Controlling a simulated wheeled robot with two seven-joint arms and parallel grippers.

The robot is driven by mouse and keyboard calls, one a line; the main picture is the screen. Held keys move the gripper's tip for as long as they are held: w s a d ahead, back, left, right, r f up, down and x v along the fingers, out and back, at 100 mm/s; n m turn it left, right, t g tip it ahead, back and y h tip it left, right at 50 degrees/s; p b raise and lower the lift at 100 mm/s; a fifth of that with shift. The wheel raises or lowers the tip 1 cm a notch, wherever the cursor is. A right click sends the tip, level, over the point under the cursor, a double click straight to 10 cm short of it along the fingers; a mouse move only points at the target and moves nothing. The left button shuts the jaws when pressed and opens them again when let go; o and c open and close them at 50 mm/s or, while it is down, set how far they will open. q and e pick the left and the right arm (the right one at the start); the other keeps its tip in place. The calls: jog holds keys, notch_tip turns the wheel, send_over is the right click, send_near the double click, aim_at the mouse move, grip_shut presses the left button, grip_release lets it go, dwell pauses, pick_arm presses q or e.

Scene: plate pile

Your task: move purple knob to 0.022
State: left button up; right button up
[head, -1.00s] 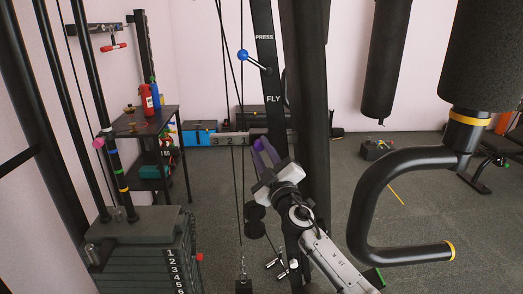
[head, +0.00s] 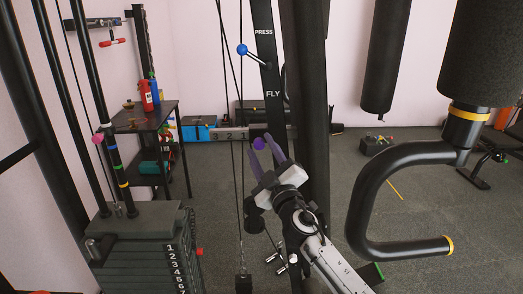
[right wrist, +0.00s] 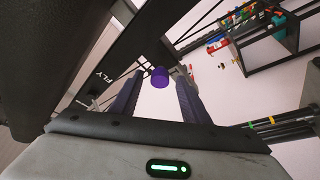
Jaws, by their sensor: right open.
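The purple knob (head: 259,144) is a small round knob near the dark upright marked FLY, beside the right end of a numbered bar (head: 228,134). It also shows in the right wrist view (right wrist: 160,77), upper middle, between the two finger lines. My right gripper (head: 268,148) is open, its purple-grey fingers pointing up toward the knob. In the right wrist view the fingers (right wrist: 157,85) stand on either side of the knob with gaps on both sides. I cannot tell how deep the knob sits between the tips. My left gripper is not in view.
A blue-balled lever (head: 243,50) sticks out of the upright above. Thin cables hang just left of my gripper. A weight stack (head: 150,255) stands at left, and a black curved handle (head: 362,205) at right.

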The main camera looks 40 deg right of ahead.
jog(key=b+v, duration=0.2)
jog(key=v, duration=0.8)
